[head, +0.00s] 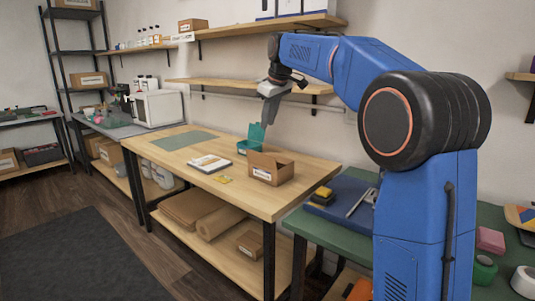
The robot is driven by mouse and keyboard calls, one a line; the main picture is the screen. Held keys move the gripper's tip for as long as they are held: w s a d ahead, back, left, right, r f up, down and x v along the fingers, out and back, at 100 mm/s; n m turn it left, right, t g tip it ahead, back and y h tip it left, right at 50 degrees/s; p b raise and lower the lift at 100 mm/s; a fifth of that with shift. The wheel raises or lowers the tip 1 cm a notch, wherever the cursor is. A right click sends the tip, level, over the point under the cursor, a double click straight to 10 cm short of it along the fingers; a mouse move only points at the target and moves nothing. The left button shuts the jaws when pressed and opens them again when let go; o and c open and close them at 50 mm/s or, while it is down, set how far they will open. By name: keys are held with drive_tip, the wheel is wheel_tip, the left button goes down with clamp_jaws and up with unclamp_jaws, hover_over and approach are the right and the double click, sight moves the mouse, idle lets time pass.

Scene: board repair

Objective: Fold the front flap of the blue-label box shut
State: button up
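An open cardboard box (285,174) stands on the wooden workbench (215,175), near its right end. A small pale label shows on its front face; I cannot tell if it is blue. At least one of its flaps stands up, and which flap is the front one is too small to tell. My gripper (268,112) hangs from the arm above and behind the box, apart from it, fingers pointing down. It is seen small and from the side, so its opening does not show.
A teal container (243,150) with a raised lid stands behind the box. A white book-like item (210,163), a small yellow piece (223,179) and a green mat (184,140) lie to the left. Wall shelves (250,85) run close behind the gripper.

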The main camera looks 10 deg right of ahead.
sight(260, 154)
drive_tip(key=x, duration=1.7)
drive_tip(key=shift+w+f, duration=0.1)
drive_tip(key=shift+f, duration=0.1)
drive_tip(key=shift+c, duration=0.3)
clamp_jaws()
